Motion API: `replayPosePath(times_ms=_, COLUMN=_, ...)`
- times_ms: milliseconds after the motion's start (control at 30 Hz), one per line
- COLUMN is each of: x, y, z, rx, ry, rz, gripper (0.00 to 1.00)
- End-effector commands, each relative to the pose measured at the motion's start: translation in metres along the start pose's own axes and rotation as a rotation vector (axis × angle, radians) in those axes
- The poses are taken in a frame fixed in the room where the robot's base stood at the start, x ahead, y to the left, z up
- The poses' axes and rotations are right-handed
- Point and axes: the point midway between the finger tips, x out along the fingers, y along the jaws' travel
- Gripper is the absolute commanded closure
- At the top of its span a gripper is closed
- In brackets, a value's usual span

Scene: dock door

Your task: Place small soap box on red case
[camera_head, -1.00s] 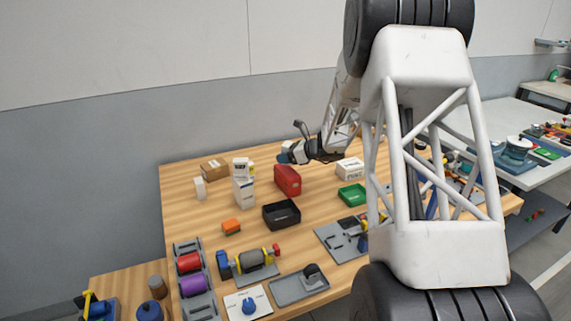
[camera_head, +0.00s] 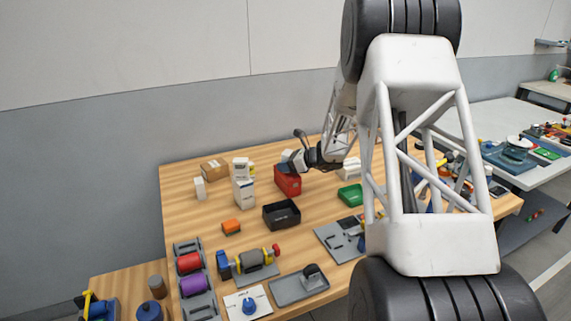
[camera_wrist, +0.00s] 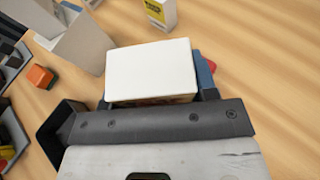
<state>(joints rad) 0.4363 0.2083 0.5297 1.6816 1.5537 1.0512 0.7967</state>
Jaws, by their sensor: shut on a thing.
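My gripper (camera_wrist: 155,92) is shut on a small white box, the soap box (camera_wrist: 151,70), whose plain pale face fills the middle of the wrist view. A blue fingertip shows at its right side. In the head view my gripper (camera_head: 290,160) is at the top of the red case (camera_head: 288,182) and covers part of its upper edge. The red case stands upright on the wooden table. Only a small red patch (camera_wrist: 212,66) shows beside the fingertip in the wrist view. Whether the held box touches the case cannot be told.
White boxes (camera_head: 243,192) stand left of the case, with a brown carton (camera_head: 214,169) behind them. An orange block (camera_head: 231,227) lies front left.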

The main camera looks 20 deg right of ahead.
Motion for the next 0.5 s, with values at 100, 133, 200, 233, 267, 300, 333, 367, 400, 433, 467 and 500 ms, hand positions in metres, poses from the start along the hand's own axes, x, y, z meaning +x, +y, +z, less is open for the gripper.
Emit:
replayPosePath(times_ms=100, x=0.0002, y=0.0000, z=-0.0005, rx=0.000, ry=0.000, rz=0.000, gripper=0.73)
replayPosePath(times_ms=133, x=0.0005, y=0.0000, z=-0.0010, rx=0.000, ry=0.000, rz=0.000, gripper=0.73)
replayPosePath(times_ms=200, x=0.0011, y=0.0000, z=-0.0025, rx=0.000, ry=0.000, rz=0.000, gripper=0.73)
replayPosePath(times_ms=233, x=0.0013, y=0.0000, z=-0.0031, rx=0.000, ry=0.000, rz=0.000, gripper=0.73)
replayPosePath(times_ms=267, x=0.0012, y=-0.0001, z=-0.0027, rx=0.000, ry=0.000, rz=0.000, gripper=0.43)
replayPosePath(times_ms=300, x=0.0012, y=0.0000, z=-0.0027, rx=0.000, ry=0.000, rz=0.000, gripper=0.36)
replayPosePath(times_ms=333, x=0.0012, y=0.0000, z=-0.0027, rx=0.000, ry=0.000, rz=0.000, gripper=0.32)
replayPosePath(times_ms=367, x=0.0012, y=0.0000, z=-0.0027, rx=0.000, ry=0.000, rz=0.000, gripper=0.27)
replayPosePath(times_ms=400, x=0.0012, y=0.0000, z=-0.0027, rx=0.000, ry=0.000, rz=0.000, gripper=0.22)
replayPosePath(times_ms=433, x=0.0012, y=0.0000, z=-0.0027, rx=0.000, ry=0.000, rz=0.000, gripper=0.22)
replayPosePath(times_ms=467, x=0.0011, y=0.0000, z=-0.0027, rx=0.000, ry=0.000, rz=0.000, gripper=0.22)
replayPosePath(times_ms=500, x=0.0011, y=0.0000, z=-0.0027, rx=0.000, ry=0.000, rz=0.000, gripper=0.22)
